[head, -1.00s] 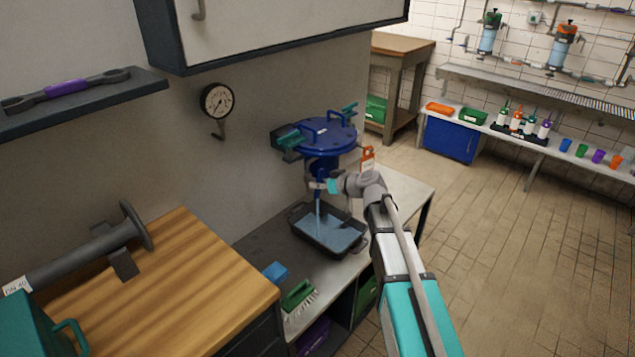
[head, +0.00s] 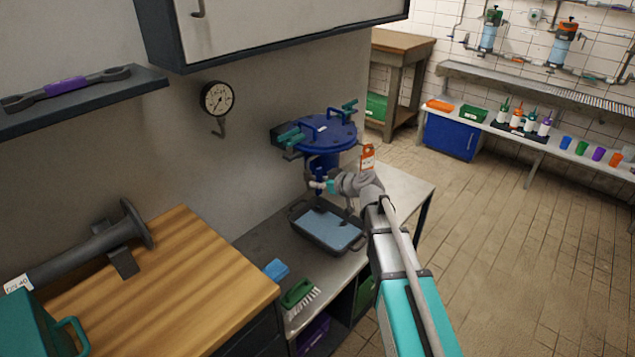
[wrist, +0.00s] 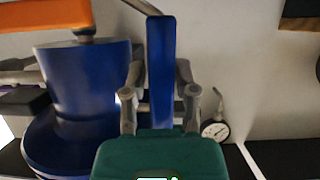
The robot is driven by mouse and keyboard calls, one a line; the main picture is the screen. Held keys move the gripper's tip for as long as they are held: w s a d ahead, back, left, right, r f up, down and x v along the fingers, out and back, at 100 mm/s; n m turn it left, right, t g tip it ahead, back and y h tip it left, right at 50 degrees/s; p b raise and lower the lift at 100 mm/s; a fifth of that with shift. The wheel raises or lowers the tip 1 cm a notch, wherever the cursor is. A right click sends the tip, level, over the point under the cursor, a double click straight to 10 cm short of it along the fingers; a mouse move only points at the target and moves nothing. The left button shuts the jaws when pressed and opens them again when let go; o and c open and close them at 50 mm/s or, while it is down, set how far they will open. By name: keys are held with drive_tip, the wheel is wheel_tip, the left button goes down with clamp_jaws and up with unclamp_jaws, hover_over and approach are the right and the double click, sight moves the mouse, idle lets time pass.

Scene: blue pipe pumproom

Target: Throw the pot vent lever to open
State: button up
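A dark blue lidded pot (head: 322,139) with teal clamps stands on the metal bench against the wall. My gripper (head: 334,185) is low at its near side, beside a small teal part (head: 330,187). In the wrist view, which appears upside down, my gripper's grey fingers (wrist: 160,105) flank an upright blue bar (wrist: 160,60). Whether they press on it is unclear. A dark green block (wrist: 160,157) covers the bottom middle. The blue pot also shows at left in the wrist view (wrist: 88,85). I cannot tell for certain which part is the vent lever.
A dark tray (head: 300,233) holding pale blue liquid sits below the pot. An orange tag (head: 368,156) is right of the pot. A wall gauge (head: 217,98) hangs at left. A green brush (head: 297,293) and blue sponge (head: 276,269) lie in front. The floor at right is clear.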

drive_tip(key=shift+o, duration=1.2)
